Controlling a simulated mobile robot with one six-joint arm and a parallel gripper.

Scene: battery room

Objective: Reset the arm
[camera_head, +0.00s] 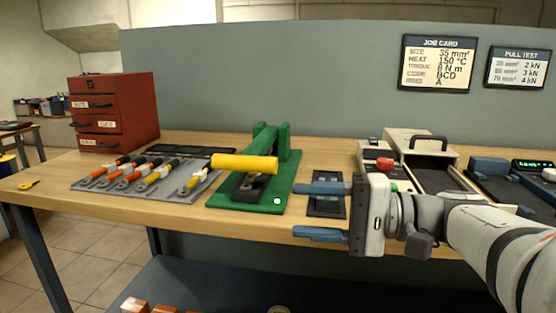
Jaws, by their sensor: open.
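My gripper (320,212) is open, with its two blue fingers pointing left and apart from each other. The upper finger overlaps a dark flat plate (327,178) on the bench in this view. Whether it touches the plate cannot be told. A green press (272,150) with a yellow handle (245,163) stands to the left of the fingers.
A grey tray (200,192) with several orange- and black-handled tools lies left of the press. A red drawer cabinet (120,105) stands at the back left. A beige machine (420,152) and a blue-grey device (490,170) are at the right. A lower shelf (200,285) holds boxes.

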